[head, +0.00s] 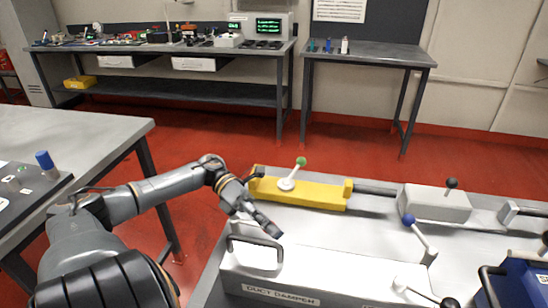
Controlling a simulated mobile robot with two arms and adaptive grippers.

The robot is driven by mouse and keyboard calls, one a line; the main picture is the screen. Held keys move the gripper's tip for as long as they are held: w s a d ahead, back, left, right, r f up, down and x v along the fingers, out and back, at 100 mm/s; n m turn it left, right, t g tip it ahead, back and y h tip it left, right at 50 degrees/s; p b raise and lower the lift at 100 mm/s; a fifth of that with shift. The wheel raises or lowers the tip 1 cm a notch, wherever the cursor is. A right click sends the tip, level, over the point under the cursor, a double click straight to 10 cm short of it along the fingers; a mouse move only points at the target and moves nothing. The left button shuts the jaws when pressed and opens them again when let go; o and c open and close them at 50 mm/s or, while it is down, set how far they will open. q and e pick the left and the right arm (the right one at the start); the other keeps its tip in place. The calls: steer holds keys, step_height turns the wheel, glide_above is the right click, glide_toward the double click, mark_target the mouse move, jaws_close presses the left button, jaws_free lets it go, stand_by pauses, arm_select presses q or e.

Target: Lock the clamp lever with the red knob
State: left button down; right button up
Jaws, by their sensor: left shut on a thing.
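My left gripper (268,225) reaches in from the left, just above the near side of the bench fixture. What lies between the fingers is hidden at this angle. No red knob shows; I cannot tell whether the fingers cover it. Other levers do show: a green-knobbed lever (294,174) on a yellow block, a blue-knobbed lever (420,238) to the right, and a white lever with a black knob (425,292) in front. My right gripper is out of view.
The yellow block (318,195) stands behind my gripper. A grey block with a black knob (433,204) is at the right, and a dark blue unit (525,280) at the lower right. A grey table (75,130) is at the left. Open red floor lies behind.

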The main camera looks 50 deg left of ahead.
arm_select(q)
steer(key=shift+a+r, duration=0.1)
steer(key=shift+r, duration=0.05)
steer(key=c, duration=1)
jaws_free()
steer(key=shift+s+a, duration=0.1)
steer(key=shift+c, duration=0.2)
steer(key=v, duration=1.2)
steer(key=shift+c, duration=0.2)
